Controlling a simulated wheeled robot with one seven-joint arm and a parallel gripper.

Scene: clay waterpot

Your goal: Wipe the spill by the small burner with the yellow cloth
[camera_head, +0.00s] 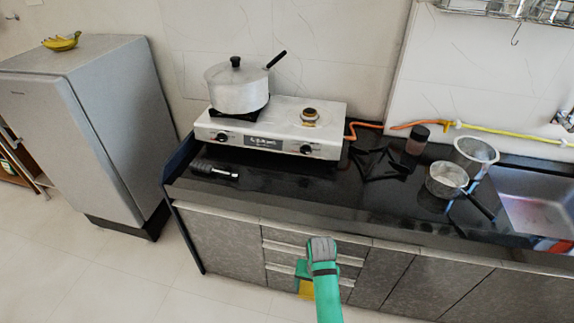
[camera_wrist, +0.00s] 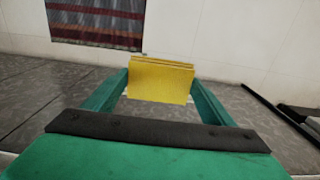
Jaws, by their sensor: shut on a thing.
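The yellow cloth (camera_wrist: 160,80) is a folded block between the two green fingers of my gripper (camera_wrist: 160,92) in the wrist view. In the head view my gripper (camera_head: 304,278) is low in front of the cabinet drawers, below the counter edge, and the yellow cloth (camera_head: 307,290) shows beneath its fingers. The small burner (camera_head: 310,115) is at the right of the white stove on the counter, with its round burner head bare. A brownish-yellow patch (camera_head: 309,124) shows on the stove top just in front of it.
A lidded pot (camera_head: 238,88) stands on the stove's left burner. A black object (camera_head: 214,169) lies on the counter at front left. Black bars (camera_head: 380,163), a dark jar (camera_head: 417,139), a saucepan (camera_head: 446,179) and a sink (camera_head: 535,195) are to the right. The counter front before the stove is mostly clear.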

